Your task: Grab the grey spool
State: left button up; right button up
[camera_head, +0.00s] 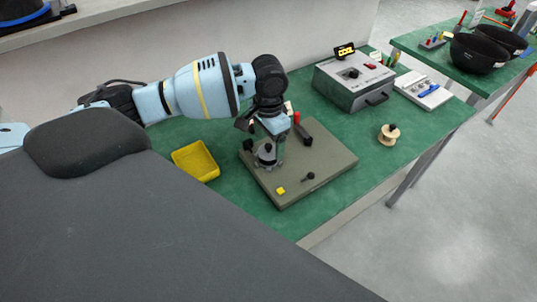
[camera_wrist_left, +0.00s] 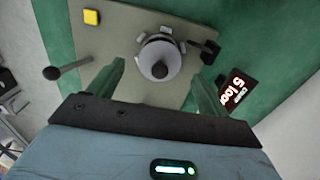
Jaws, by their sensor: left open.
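The grey spool (camera_head: 267,157) stands on the grey-brown board, below my left gripper (camera_head: 268,147). In the left wrist view the grey spool (camera_wrist_left: 160,60) is round, with a dark knob at its centre and pale tabs around its rim. My left gripper (camera_wrist_left: 157,73) is open, its two greenish fingers apart, one toward each side of the spool. The spool shows just beyond and between the fingertips; I cannot tell whether either finger touches it. My right gripper is not in view.
The board (camera_head: 328,180) bears a yellow block (camera_head: 281,191), a dark knob (camera_head: 309,176) and a red-tipped dark part (camera_head: 303,131). A yellow tray (camera_head: 196,161) stands left, a wooden spool (camera_head: 389,135) right. A grey box (camera_head: 353,82) with a lit sign stands behind.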

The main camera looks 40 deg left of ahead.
aim_at(268, 145)
pick_arm(q)
jog(key=shift+s+f, duration=0.1)
jog(key=shift+f, duration=1.75)
jog(key=c, duration=1.1)
jog(key=shift+c, duration=0.2)
jog(key=shift+r, duration=0.15)
notch_tip(268, 145, up, 10)
jog(key=shift+f+p, duration=0.15)
jog(key=shift+p, duration=0.25)
